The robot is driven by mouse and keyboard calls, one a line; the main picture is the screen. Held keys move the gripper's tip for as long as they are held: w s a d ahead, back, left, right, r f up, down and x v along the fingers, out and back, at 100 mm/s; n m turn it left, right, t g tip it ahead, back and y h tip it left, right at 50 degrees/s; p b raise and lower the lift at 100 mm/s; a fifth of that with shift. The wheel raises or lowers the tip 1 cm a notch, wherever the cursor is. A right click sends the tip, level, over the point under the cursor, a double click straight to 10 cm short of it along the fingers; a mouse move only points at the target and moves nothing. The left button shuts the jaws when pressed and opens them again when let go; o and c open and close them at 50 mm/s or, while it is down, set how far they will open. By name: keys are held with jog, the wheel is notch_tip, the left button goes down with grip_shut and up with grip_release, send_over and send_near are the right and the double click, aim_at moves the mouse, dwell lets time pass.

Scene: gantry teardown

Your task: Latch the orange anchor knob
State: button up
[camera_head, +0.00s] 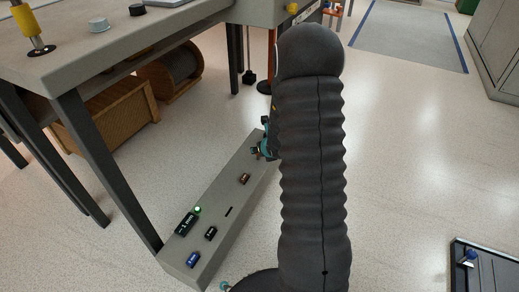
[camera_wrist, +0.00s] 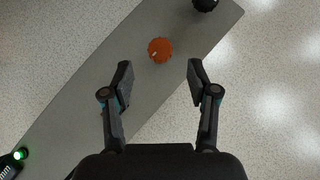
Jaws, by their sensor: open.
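The orange anchor knob (camera_wrist: 160,49) is a round, lobed knob with a small pale mark, on top of a long grey beam (camera_wrist: 75,115). In the wrist view it lies just beyond the fingertips, centred between their lines. My gripper (camera_wrist: 160,70) is open and empty, with its two fingers apart over the beam. I cannot tell its height above the knob. In the head view, part of my gripper shows beside my dark ribbed arm at the far part of the beam (camera_head: 216,225). My arm hides much of that area, and I cannot make out the knob there.
A black knob (camera_wrist: 205,3) sits farther along the beam. A green light (camera_head: 197,209), a dark display (camera_head: 186,223) and several small blocks are on the near part. A table (camera_head: 130,45) with dark legs stands at left.

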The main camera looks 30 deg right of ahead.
jog(key=shift+v, duration=2.35)
jog(key=shift+a, duration=0.1)
